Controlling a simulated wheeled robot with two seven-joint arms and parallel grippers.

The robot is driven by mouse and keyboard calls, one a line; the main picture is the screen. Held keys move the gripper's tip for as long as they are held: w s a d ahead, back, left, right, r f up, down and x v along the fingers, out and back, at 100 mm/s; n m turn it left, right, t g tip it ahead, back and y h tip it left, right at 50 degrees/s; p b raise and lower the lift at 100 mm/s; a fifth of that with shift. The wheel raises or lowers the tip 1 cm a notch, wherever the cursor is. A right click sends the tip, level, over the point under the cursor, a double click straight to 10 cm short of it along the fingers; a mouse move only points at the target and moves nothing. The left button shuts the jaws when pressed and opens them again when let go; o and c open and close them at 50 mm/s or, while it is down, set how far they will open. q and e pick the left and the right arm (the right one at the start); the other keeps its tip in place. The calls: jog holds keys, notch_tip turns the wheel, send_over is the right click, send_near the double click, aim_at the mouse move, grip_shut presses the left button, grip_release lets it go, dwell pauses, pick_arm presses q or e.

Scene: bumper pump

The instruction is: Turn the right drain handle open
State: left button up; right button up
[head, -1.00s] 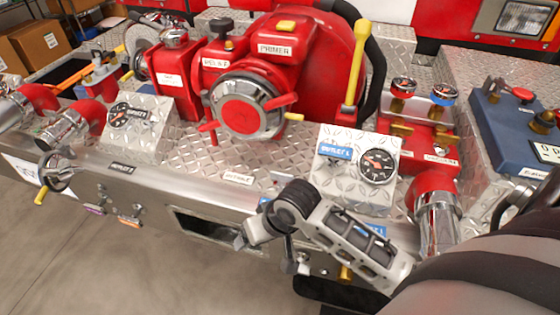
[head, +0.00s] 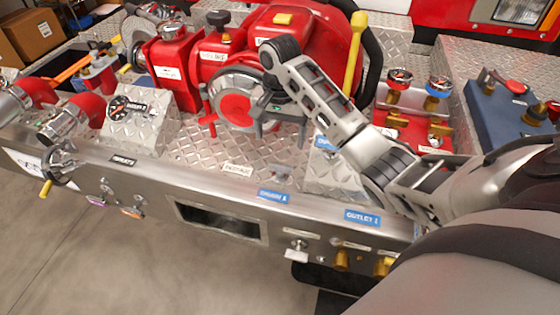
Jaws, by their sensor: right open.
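The front panel (head: 150,190) carries several small drain-type handles. On its right part are a silver handle (head: 297,247) and two brass ones, one left (head: 342,260) and one farther right (head: 383,266). Their small labels are unreadable, so I cannot tell which is the right drain handle. My right gripper (head: 281,138) is open and empty, fingers pointing down, in front of the red pump's round silver port (head: 238,102). It is above and behind the silver handle in the picture, apart from it. My right forearm hides most of the OUTLET 1 gauge block. My left gripper is not in view.
A yellow lever (head: 355,55) stands beside the red pump. Purple (head: 103,194) and orange (head: 133,210) handles and a handwheel (head: 60,163) are on the panel's left. A rectangular opening (head: 220,220) lies between. The space before the panel's left and middle is clear floor.

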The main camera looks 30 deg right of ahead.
aim_at(280, 164)
notch_tip(280, 164, down, 10)
jog(key=shift+f, duration=0.15)
dwell(0.3)
jog(key=c, duration=1)
